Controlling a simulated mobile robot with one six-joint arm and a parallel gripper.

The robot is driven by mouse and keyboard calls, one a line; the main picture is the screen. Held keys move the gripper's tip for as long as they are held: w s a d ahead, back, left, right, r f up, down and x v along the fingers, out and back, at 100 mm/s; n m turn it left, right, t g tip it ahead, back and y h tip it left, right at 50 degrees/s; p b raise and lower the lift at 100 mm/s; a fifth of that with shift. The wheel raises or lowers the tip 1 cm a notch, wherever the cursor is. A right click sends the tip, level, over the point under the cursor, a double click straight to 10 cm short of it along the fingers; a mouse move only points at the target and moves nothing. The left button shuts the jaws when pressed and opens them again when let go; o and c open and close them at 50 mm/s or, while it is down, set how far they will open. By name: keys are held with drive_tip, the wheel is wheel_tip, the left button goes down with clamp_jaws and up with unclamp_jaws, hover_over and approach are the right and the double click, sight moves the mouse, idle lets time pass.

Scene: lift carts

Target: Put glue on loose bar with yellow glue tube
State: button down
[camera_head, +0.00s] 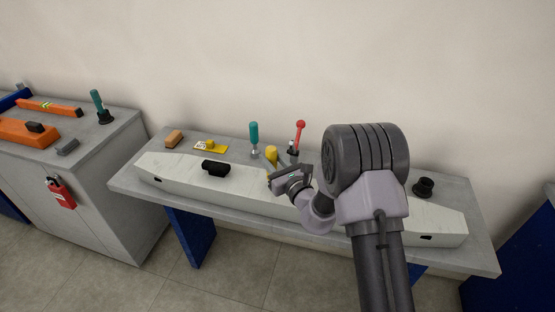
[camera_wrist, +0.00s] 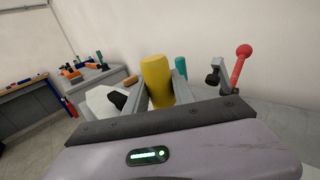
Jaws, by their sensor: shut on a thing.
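The yellow glue tube (camera_wrist: 157,80) stands between the two fingers of my gripper (camera_wrist: 160,92) in the wrist view, and the fingers are shut on it. In the head view the tube's yellow top (camera_head: 271,153) shows just beyond my gripper (camera_head: 280,176), over the middle of the bench. Its lower end is hidden by the gripper. A long pale bar (camera_head: 240,190) lies along the bench under my arm. I cannot tell whether this is the loose bar. I see no glue on its visible part.
On the bench are a black block (camera_head: 215,168) on the bar, a teal-handled tool (camera_head: 254,138), a red-knobbed clamp (camera_head: 299,136), a tan block (camera_head: 174,138), a yellow item (camera_head: 211,147) and a black round part (camera_head: 424,187). A grey cabinet (camera_head: 125,190) with orange tools stands left.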

drive_tip(key=a, duration=0.1)
drive_tip(key=w+a, duration=0.1)
drive_tip(key=a, duration=0.2)
drive_tip(key=shift+w+a, duration=0.2)
drive_tip(key=shift+w, duration=0.05)
idle(0.3)
drive_tip(key=shift+f, duration=0.1)
drive_tip(key=s+d+b, duration=0.1)
drive_tip(key=s+d, duration=0.1)
drive_tip(key=d, duration=0.6)
drive_tip(key=s+d+b, duration=0.1)
drive_tip(key=s+d, duration=0.2)
drive_tip(key=d, duration=0.5)
drive_tip(key=shift+s+d+b, duration=0.25)
drive_tip(key=shift+d+b, duration=0.05)
drive_tip(key=shift+d, duration=0.1)
idle(1.3)
drive_tip(key=shift+a, duration=0.1)
